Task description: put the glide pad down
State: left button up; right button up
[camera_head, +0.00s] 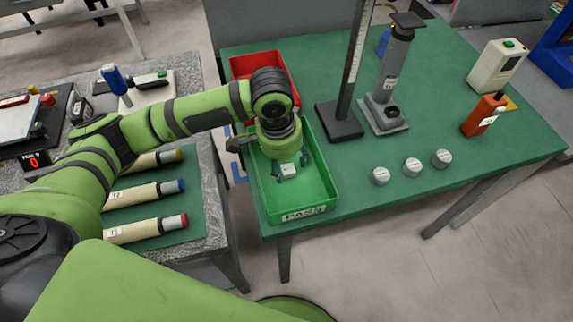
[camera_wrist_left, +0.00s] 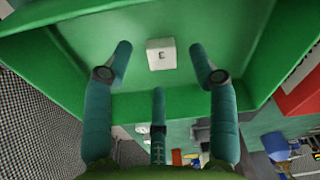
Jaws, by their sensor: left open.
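The glide pad appears to be the small white block (camera_head: 288,170) in the green tray (camera_head: 303,212). In the left wrist view the block (camera_wrist_left: 161,54) shows a dark mark on its face and lies against the tray's green floor. My left gripper (camera_head: 291,168) is over the tray, pointing down. In the left wrist view its fingers (camera_wrist_left: 160,62) are spread, with a gap on each side of the block. The exact height of the fingertips above the floor is hard to tell. My right gripper is not in view.
A red tray (camera_head: 252,64) adjoins the green tray at the back. A dark upright stand (camera_head: 341,121) and a grey device (camera_head: 385,115) stand close on the right. Several small round weights (camera_head: 412,167) sit farther right. Labelled tubes (camera_head: 146,194) lie on the left bench.

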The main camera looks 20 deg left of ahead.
pick_arm(q)
notch_tip(320, 180, up, 10)
jog(key=shift+s+a, duration=0.4)
jog(key=shift+s, duration=0.05)
jog(key=shift+f, duration=0.1)
